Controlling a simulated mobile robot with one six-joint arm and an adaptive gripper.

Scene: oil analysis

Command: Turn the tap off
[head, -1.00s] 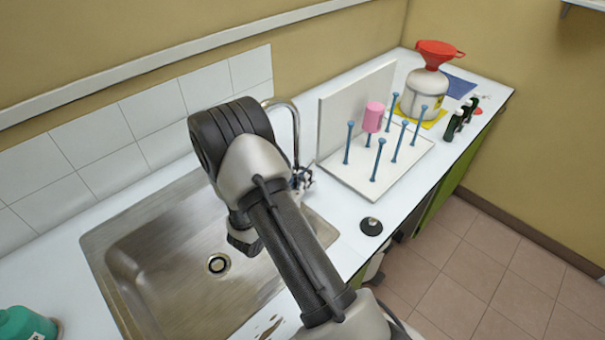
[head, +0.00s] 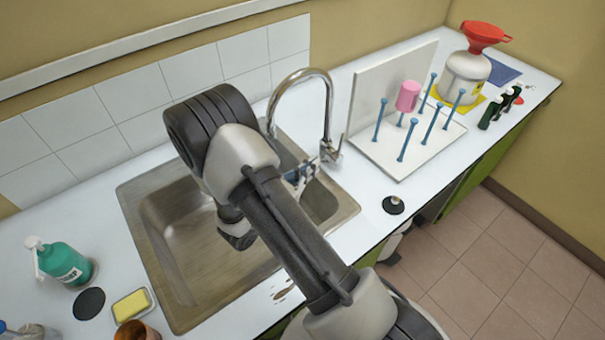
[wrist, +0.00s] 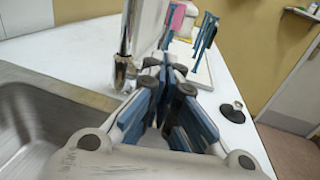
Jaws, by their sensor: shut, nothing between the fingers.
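The chrome tap (head: 327,105) stands at the sink's right back edge. Its spout arcs left, and its lower end is hidden behind my arm. A small handle (head: 334,154) shows at its base. In the wrist view the tap (wrist: 126,45) rises left of my fingers. My gripper (head: 308,168), with blue fingers, is over the sink's right part, just left of the tap base. In the wrist view my gripper (wrist: 163,66) is shut and empty, its tips pointing just right of the tap base. I cannot tell whether it touches the handle, or whether water runs.
A white drying rack (head: 420,150) with blue pegs and a pink cup (head: 408,96) stands right of the tap. A black round stopper (head: 393,204) lies on the counter. A green bottle (head: 66,266) and a yellow sponge (head: 130,305) are left of the sink (head: 160,310).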

